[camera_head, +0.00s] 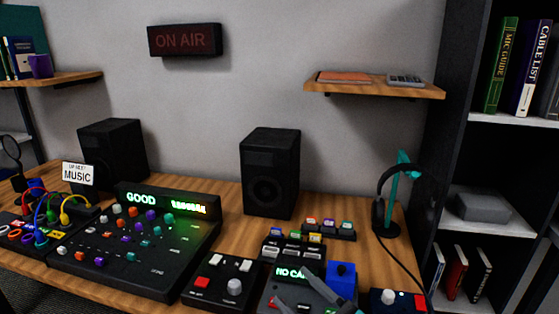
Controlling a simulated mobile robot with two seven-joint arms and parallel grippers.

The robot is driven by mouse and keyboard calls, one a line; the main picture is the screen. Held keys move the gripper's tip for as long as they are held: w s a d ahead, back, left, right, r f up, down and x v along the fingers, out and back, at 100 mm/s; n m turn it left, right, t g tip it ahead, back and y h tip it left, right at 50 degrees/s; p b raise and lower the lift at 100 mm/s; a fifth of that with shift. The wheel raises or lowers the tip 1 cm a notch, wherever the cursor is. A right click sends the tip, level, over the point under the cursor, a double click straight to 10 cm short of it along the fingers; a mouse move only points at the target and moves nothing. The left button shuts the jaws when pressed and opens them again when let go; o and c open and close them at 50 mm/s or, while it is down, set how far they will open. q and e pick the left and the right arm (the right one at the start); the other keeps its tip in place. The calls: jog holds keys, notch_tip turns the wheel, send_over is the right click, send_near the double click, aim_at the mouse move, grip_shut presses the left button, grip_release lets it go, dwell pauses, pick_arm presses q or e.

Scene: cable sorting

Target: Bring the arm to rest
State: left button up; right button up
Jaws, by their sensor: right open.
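My right gripper (310,305) shows only in part at the bottom edge of the head view, as grey fingers over the front of a small dark device with a lit "NO CA..." display (291,272). It is open, and no held thing shows between its fingers. The rest of the right arm is cut off by the frame. My left gripper is not in view. Several coloured cables (41,207) are plugged into a dark patch box (32,246) at the far left of the desk.
A black mixer (130,262) showing "GOOD" is left of centre. Two black speakers (271,172) (113,150) stand behind. Headphones (384,205) hang on a teal stand at right, with a cable trailing forward. A blue box (342,277) and a small control box (222,282) crowd the front.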

jog(key=s+d+f+m+g+h, duration=0.1)
jog(key=s+d+f+m+h, duration=0.3)
jog(key=f, duration=0.3)
jog(key=s+d+f+m+g+h, duration=0.1)
jog(key=s+d+f+m+h, duration=0.3)
jog(key=f, duration=0.4)
jog(key=s+d+f+m+g+h, duration=0.2)
jog(key=s+d+f+m+h, duration=0.2)
jog(key=f, duration=0.4)
jog(key=shift+d+m+h, duration=0.9)
jog(key=shift+d+h, duration=0.1)
jog(key=shift+d, duration=0.15)
jog(key=shift+s, duration=0.1)
